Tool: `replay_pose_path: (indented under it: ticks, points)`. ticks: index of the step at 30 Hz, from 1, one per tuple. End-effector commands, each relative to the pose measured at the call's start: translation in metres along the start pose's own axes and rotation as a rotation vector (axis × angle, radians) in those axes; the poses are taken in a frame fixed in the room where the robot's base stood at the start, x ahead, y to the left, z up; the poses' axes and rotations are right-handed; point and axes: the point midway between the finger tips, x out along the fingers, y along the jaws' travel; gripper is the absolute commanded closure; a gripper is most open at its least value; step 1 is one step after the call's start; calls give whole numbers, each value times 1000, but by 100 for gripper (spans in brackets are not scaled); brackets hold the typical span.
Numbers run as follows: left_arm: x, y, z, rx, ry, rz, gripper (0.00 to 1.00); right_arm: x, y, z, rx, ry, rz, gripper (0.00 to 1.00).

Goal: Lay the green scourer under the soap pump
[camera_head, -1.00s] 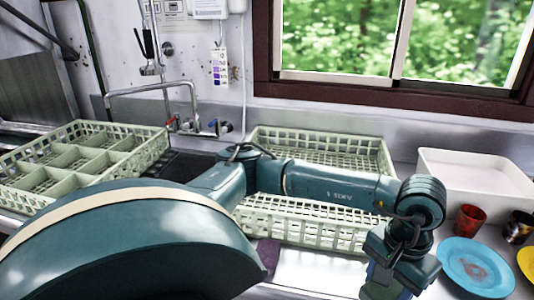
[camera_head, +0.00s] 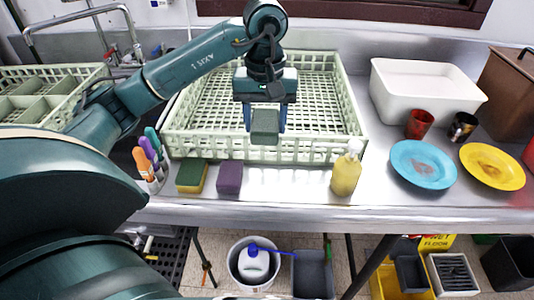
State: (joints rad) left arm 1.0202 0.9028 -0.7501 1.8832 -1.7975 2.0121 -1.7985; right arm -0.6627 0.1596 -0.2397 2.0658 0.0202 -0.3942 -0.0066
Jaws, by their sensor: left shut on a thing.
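My left gripper (camera_head: 265,130) hangs over the front part of the pale green dish rack and points down. It is shut on the green scourer (camera_head: 265,122), a dark green block held between its blue fingers, apparently above the rack's front edge. The soap pump (camera_head: 346,172), a yellow bottle with a white top, stands upright on the steel counter to the right of the gripper, at the rack's front right corner. The scourer is apart from it. My right gripper is not in view.
A green-and-yellow sponge (camera_head: 192,176) and a purple sponge (camera_head: 229,177) lie on the counter (camera_head: 290,184) left of the pump. Markers (camera_head: 147,163) stand further left. A blue plate (camera_head: 423,164), yellow plate (camera_head: 493,166) and red cup (camera_head: 420,123) are right. The counter's front edge is close.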

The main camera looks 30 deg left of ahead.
Motion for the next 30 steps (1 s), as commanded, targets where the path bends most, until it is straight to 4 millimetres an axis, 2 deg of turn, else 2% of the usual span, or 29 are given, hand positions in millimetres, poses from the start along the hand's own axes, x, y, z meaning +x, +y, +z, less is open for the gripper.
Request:
replay_pose_path:
  ticks: [1,3,12,20,26,30]
  points:
    - [18,1,2,2,-9,-1,71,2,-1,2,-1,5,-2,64]
    - [35,0,2,2,-9,-1,71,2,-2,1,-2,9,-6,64]
    - [98,0,2,2,-4,-2,71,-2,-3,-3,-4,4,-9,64]
    - [117,1,1,3,-2,0,71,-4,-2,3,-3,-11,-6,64]
    - [145,1,1,3,-3,0,71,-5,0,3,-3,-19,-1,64]
    - [148,1,0,3,2,2,71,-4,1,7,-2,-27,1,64]
